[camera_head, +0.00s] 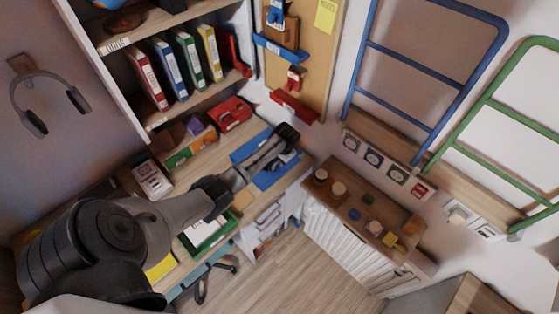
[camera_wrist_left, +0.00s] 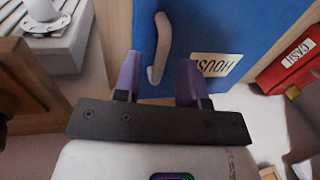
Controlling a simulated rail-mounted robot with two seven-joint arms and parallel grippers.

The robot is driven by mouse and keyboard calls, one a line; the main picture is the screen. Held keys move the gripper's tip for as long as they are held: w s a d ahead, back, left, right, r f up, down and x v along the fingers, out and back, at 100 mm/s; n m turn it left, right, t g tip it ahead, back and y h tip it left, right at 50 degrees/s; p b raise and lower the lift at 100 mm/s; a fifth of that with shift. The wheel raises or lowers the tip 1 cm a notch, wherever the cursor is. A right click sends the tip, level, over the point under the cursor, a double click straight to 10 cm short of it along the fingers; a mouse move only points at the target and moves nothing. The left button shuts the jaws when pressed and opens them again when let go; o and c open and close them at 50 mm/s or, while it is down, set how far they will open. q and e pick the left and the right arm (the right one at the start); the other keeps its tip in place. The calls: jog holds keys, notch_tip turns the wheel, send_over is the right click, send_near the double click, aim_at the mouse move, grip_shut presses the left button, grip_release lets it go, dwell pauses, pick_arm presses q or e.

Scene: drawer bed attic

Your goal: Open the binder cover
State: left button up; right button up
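The blue binder (camera_head: 266,180) lies on the desk, partly hidden under my left arm in the head view. In the left wrist view its blue cover (camera_wrist_left: 232,25) fills the upper middle, with a pale label (camera_wrist_left: 211,66) and a pale curved handle (camera_wrist_left: 161,48) on it. My left gripper (camera_head: 279,160) is over the binder. In the left wrist view its two purple fingers (camera_wrist_left: 160,72) stand apart, one on each side of the handle's lower end, with gaps visible. Whether the fingertips touch the cover cannot be told. My right gripper is not in view.
A red cash box (camera_head: 230,113) stands beside the binder; it also shows in the left wrist view (camera_wrist_left: 292,66). A low wooden-topped cabinet (camera_head: 352,203) stands right of the desk.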

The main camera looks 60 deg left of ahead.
pick_arm(q)
jog(key=shift+f, duration=0.35)
jog(key=shift+a, duration=0.1)
grip_shut()
dwell(0.4)
